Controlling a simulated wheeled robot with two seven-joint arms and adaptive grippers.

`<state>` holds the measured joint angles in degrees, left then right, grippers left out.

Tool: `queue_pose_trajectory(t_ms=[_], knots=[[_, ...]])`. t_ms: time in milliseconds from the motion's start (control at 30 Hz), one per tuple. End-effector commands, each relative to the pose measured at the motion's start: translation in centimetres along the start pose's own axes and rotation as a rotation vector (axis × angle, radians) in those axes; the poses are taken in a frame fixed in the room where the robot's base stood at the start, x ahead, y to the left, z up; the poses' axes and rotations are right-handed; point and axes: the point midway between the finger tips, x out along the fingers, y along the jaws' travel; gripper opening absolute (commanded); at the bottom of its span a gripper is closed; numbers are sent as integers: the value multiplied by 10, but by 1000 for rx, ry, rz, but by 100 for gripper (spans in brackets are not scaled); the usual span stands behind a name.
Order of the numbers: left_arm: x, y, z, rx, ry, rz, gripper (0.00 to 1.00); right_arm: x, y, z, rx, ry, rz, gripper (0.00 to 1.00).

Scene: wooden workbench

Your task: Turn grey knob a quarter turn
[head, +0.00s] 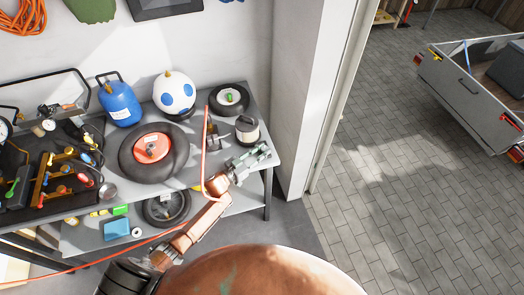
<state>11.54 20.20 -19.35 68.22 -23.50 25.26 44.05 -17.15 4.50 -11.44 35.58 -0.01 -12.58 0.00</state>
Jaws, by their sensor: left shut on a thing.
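My left gripper (263,150) is at the front right corner of the grey workbench (200,105), its arm reaching up from the lower left. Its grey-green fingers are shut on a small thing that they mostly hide. From its place this is the grey knob, but its outline and angle are too small to tell. Just behind the fingers stands a small cream canister with a dark top (247,128). My right gripper is not in view.
An orange hose (204,150) rises close left of the gripper. Open floor (400,190) lies right.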

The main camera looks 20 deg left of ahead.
Motion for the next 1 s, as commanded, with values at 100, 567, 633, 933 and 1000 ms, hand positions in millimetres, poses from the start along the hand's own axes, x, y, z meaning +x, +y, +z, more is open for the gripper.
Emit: queue_pose_trajectory(t_ms=[100, 567, 633, 933, 1000], knots=[[1, 0, -1, 2, 1, 42, 0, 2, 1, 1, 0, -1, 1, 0], [0, 0, -1, -1, 2, 50, 30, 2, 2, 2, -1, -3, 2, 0], [0, -1, -1, -1, 1, 50, 34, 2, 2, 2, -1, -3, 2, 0], [-1, -2, 0, -1, 0, 48, 40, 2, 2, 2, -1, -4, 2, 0], [-2, -2, 0, -1, -1, 48, 40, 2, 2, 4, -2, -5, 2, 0]])
